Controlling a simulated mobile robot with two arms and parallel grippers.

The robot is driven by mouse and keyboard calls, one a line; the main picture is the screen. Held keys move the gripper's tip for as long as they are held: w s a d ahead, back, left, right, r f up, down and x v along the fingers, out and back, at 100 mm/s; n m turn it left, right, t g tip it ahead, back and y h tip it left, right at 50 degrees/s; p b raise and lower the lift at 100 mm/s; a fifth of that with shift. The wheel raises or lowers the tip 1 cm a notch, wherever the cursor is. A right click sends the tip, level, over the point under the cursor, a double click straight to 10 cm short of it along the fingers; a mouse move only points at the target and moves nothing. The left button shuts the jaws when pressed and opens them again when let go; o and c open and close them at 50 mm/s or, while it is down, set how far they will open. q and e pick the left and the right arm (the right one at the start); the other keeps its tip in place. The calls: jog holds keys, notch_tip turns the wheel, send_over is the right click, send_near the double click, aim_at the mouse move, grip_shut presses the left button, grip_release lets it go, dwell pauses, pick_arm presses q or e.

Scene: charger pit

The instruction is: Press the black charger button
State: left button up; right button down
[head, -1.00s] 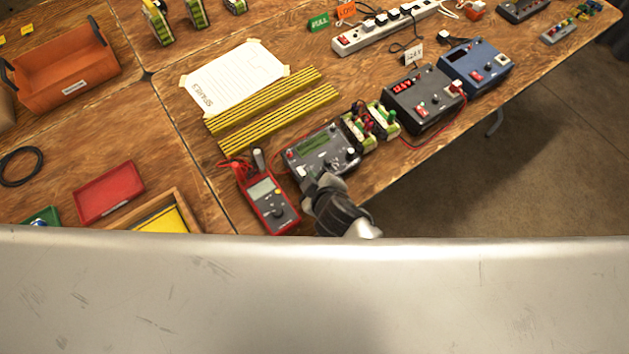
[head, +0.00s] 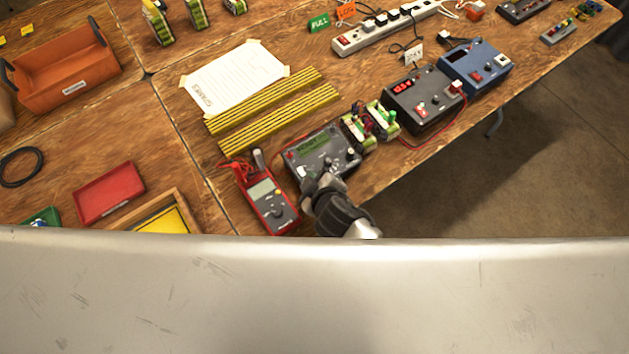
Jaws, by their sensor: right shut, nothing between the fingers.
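A dark charger (head: 314,159) with a green screen and small buttons and knobs on its face sits near the table's front edge. My right gripper (head: 322,181) is shut and empty, with its fingertips over the near side of this charger's face. I cannot tell whether they touch it, and they hide part of its controls. A second black charger (head: 431,105) with a red lit display and a red switch stands farther right, apart from the gripper. A blue charger (head: 487,66) stands beside it. My left gripper is not in view.
A red multimeter (head: 268,204) lies just left of the gripper. Battery packs (head: 384,118) stand right of the near charger. Yellow strips (head: 275,118), a paper sheet (head: 232,78) and a white power strip (head: 375,35) lie behind. The table's front edge runs close by on the right.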

jog(key=shift+f, duration=0.1)
dwell(0.5)
jog(key=shift+a+f, duration=0.1)
jog(key=shift+f, duration=0.2)
jog(key=shift+w+f+b, duration=0.1)
jog(key=shift+f+b, duration=0.3)
jog(key=shift+b, duration=0.1)
dwell(0.4)
dwell(0.4)
jog(key=shift+r+p, duration=0.8)
jog(key=shift+p, duration=0.05)
jog(key=shift+r, duration=0.1)
jog(key=r+p, duration=0.3)
jog(key=s+r+p, duration=0.1)
jog(key=p, duration=0.1)
jog(key=shift+d+r, duration=0.35)
jog(key=shift+d, duration=0.05)
